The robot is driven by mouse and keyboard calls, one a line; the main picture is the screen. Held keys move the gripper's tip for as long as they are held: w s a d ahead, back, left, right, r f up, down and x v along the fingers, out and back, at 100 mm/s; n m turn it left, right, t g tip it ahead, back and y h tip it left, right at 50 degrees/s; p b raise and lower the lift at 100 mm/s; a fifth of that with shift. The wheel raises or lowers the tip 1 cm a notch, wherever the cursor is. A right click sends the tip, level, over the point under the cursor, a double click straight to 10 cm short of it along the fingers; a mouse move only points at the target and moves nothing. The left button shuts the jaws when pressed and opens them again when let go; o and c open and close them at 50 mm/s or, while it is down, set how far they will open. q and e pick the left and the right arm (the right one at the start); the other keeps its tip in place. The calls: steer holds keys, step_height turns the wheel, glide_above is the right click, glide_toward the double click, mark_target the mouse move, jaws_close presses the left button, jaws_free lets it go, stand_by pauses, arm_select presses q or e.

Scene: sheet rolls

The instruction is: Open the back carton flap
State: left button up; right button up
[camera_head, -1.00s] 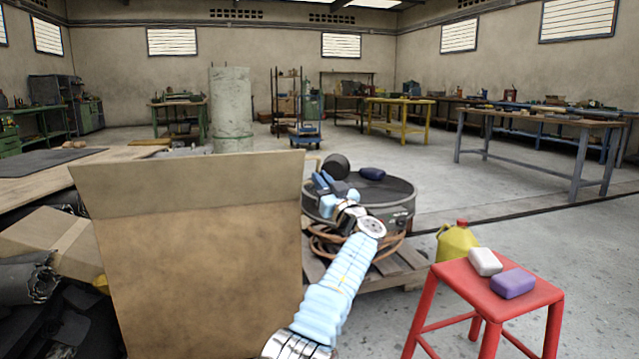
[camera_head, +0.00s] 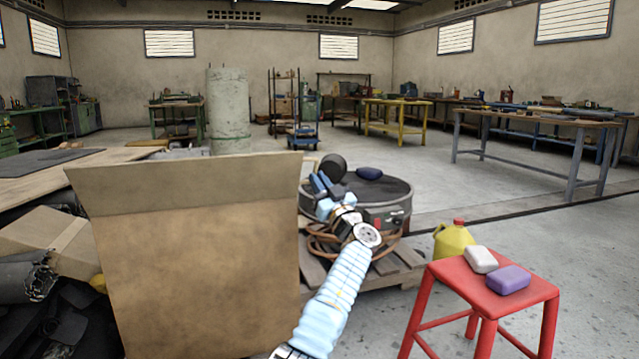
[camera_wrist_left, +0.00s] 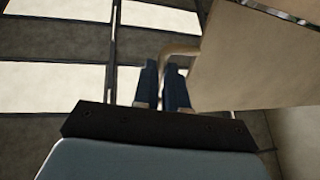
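The brown carton (camera_head: 200,270) stands large at the left of the head view. A lighter flap (camera_head: 190,182) rises along its top edge; the inside and any flap behind are hidden. My left gripper (camera_head: 320,180) is just right of the carton's upper right corner, apart from it in the picture. A beige panel (camera_wrist_left: 245,65), probably carton board, lies close right of the fingers. My right gripper is not in view.
A round grey drum (camera_head: 385,195) on a wooden pallet (camera_head: 395,262) stands behind my left arm. A red stool (camera_head: 490,290) with a white block (camera_head: 481,259) and a purple block (camera_head: 508,279) is at right, beside a yellow jug (camera_head: 453,240). Dark clutter lies left of the carton.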

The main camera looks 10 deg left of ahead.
arm_select(q)
steer(key=o, duration=0.5)
steer(key=shift+f, duration=0.1)
steer(key=b+v, duration=0.3)
steer(key=v, duration=1)
steer(key=shift+s+d+f, duration=0.15)
steer(key=shift+d, duration=0.1)
